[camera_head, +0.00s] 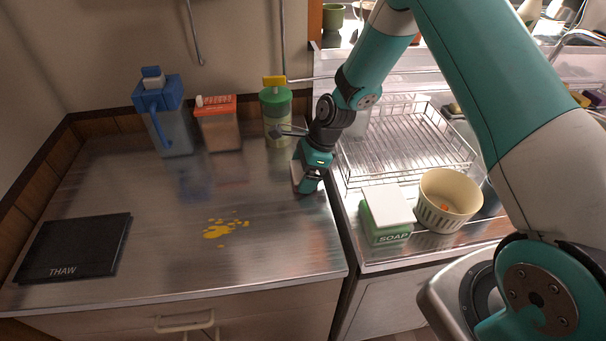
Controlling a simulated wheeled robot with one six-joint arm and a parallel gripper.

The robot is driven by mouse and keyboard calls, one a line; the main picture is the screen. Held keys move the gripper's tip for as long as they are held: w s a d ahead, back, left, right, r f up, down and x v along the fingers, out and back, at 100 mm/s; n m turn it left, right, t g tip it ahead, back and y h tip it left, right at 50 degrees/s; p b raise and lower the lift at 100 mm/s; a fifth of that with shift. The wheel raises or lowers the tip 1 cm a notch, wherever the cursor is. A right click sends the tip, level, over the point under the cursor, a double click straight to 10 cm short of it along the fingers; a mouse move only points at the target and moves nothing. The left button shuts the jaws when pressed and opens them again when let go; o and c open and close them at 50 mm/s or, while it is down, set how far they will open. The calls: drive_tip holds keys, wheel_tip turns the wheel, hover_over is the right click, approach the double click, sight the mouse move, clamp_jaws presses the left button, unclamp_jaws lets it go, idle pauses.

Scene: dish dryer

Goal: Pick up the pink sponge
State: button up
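My gripper (309,183) points down at the right edge of the steel counter, near the gap beside the sink unit. A small pale, pinkish-grey block (296,175) shows at the left side of my gripper, close to or touching it. It may be the pink sponge, but it is too small and too covered to be sure. No other clearly pink sponge shows. The fingers are dark and small here, so I cannot tell whether they are open or shut.
A blue jug (170,125), an orange-lidded container (219,125) and a green-lidded canister (277,120) stand at the back. A THAW plate (75,248) lies left, a yellow spill (222,229) mid-counter. Right are a wire rack (405,145), soap box (388,215) and cream bowl (447,200).

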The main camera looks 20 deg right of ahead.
drive_tip(key=shift+c, duration=0.6)
drive_tip(key=shift+r, duration=0.15)
wheel_tip(320, 180, up, 10)
drive_tip(key=shift+f, duration=0.1)
